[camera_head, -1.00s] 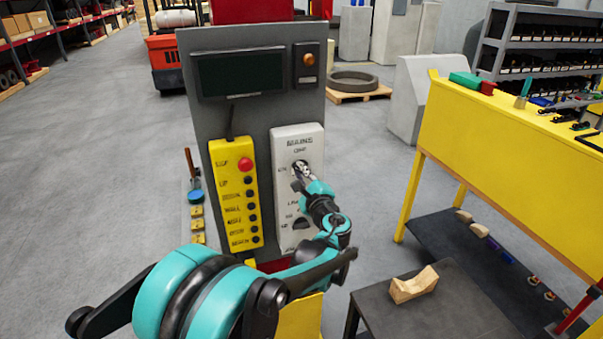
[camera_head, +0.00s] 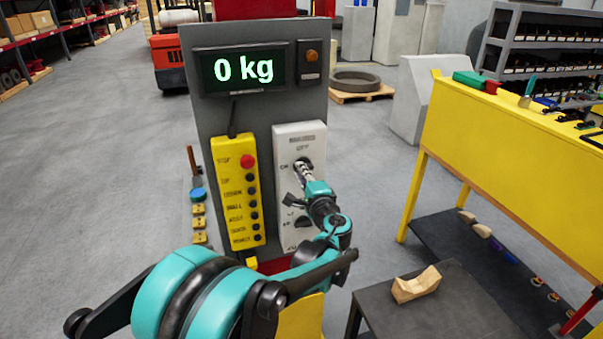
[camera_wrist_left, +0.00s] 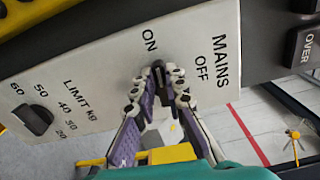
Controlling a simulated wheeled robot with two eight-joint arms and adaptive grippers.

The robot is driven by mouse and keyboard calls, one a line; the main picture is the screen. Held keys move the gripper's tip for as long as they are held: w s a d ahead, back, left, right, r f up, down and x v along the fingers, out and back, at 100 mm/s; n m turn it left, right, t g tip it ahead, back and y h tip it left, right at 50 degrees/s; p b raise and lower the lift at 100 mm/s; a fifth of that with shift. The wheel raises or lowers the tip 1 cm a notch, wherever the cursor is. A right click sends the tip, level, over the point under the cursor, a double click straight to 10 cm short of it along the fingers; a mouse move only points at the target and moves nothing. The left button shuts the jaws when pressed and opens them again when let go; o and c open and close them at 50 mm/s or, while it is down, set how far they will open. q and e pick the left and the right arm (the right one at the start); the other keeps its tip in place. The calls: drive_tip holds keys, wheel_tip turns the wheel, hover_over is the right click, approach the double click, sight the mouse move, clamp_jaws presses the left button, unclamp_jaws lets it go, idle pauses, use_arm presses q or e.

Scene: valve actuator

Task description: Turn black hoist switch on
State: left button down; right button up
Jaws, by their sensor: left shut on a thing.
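The white control panel (camera_head: 286,144) is on the front of the grey hoist cabinet (camera_head: 195,125). Its upper part has the black mains switch (camera_wrist_left: 165,82), with ON and OFF lettering beside it in the left wrist view. My left gripper (camera_head: 303,172) is at this switch and is shut on it; its fingers also show in the left wrist view (camera_wrist_left: 165,76). The fingers hide much of the switch, so its exact angle is hard to tell. The display (camera_head: 243,69) above is lit and reads "0 kg". My right gripper is not in view.
A black limit knob (camera_wrist_left: 35,117) is lower on the same panel. A yellow button pendant (camera_head: 238,190) with a red stop button hangs to its left. A yellow bench (camera_head: 490,150) and a dark low table (camera_head: 440,305) with a wooden block (camera_head: 416,285) stand to the right.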

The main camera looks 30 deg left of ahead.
use_arm(q)
drive_tip(key=shift+f, duration=0.1)
drive_tip(key=c, duration=1.6)
unclamp_jaws()
drive_tip(key=shift+s, duration=0.1)
drive_tip(key=shift+o, duration=0.2)
drive_tip(key=v, duration=1.2)
drive_tip(key=shift+s, duration=0.1)
